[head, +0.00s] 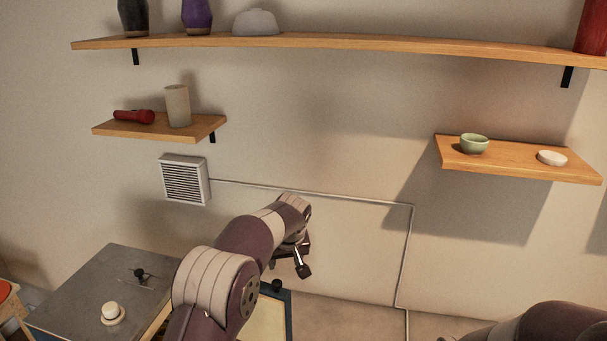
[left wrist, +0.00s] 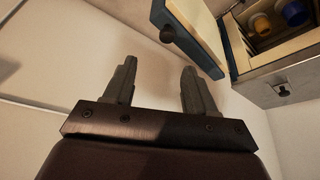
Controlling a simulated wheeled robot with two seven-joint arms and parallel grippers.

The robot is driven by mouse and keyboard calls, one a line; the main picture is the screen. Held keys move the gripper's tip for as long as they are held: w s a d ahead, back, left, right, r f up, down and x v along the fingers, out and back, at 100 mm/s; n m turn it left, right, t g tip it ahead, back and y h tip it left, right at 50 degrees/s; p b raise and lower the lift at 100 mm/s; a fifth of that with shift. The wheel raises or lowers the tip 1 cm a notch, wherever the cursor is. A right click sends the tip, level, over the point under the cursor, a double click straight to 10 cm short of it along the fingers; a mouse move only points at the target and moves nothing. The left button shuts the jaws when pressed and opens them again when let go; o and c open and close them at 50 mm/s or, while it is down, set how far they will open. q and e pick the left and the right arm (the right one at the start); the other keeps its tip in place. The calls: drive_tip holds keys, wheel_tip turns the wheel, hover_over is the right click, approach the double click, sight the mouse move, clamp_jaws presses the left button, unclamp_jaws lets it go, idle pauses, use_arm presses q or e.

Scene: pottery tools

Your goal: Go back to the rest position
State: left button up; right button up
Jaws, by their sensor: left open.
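My left gripper (head: 303,271) hangs in front of the wall in the head view, to the right of the grey-topped cabinet (head: 75,289). In the left wrist view the two fingers of my left gripper (left wrist: 157,82) stand wide apart with nothing between them. My right gripper is out of view; part of my right arm shows at the bottom right of the head view.
A blue-edged panel (head: 289,325) with a dark knob stands open beside the cabinet, close below my left gripper. The left wrist view shows a yellow container (left wrist: 294,12) inside. Wall shelves hold a red flashlight (head: 134,117), a beige cup (head: 178,106) and a green bowl (head: 474,144).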

use_arm(q)
drive_tip(key=s+a+f+m+g+b, duration=0.1)
drive_tip(key=s+a+f+b, duration=0.2)
drive_tip(key=s+f+b, duration=0.4)
drive_tip(key=s+a+f+m+g+h+b, duration=0.1)
drive_tip(key=s+a+f+b, duration=0.3)
drive_tip(key=s, duration=1.2)
drive_tip(key=s+a+f+m+g+b, duration=0.1)
drive_tip(key=s+a+f+b, duration=0.3)
drive_tip(key=s+f+b, duration=0.5)
drive_tip(key=s+f, duration=0.3)
drive_tip(key=f, duration=0.1)
drive_tip(key=shift+f+b, duration=0.25)
drive_tip(key=shift+b, duration=0.15)
drive_tip(key=shift+s, duration=0.3)
drive_tip(key=shift+w, duration=0.15)
